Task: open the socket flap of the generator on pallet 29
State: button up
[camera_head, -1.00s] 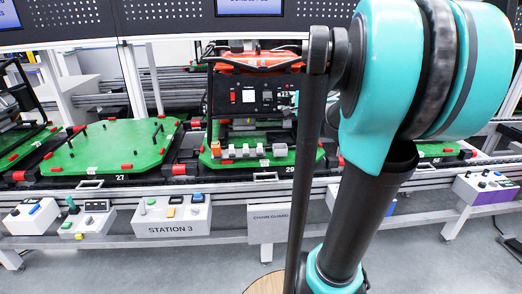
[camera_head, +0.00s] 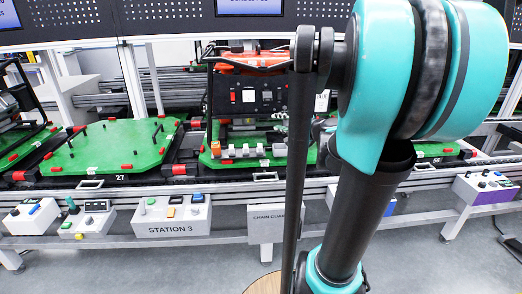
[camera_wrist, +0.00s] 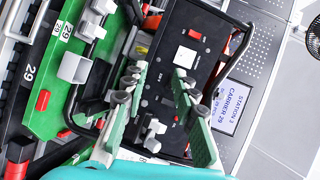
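The generator (camera_head: 262,97) stands on pallet 29 (camera_head: 240,160), with a black panel and an orange top in the head view. In the wrist view its black panel (camera_wrist: 205,72) fills the middle, turned on its side, with a white label and small knobs. Small light-grey parts (camera_wrist: 155,128) sit low on the panel between my fingers; I cannot tell whether they are the socket flap. My gripper (camera_wrist: 153,92) is open, its two green fingers apart in front of the panel, with nothing seen between the tips.
The black tube frame (camera_wrist: 235,50) borders the panel. Pallet 27 (camera_head: 105,146) is on the left. Station 3's control box (camera_head: 172,214) stands in front.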

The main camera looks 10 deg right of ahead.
jog(key=s+a+f+n+y, duration=0.2)
jog(key=s+a+f+n, duration=0.1)
jog(key=a+f, duration=0.4)
jog(key=shift+s+a+f+n+g+y, duration=0.35)
jog(key=shift+f+n, duration=0.25)
jog(key=shift+n, duration=0.2)
jog(key=shift+c, duration=0.4)
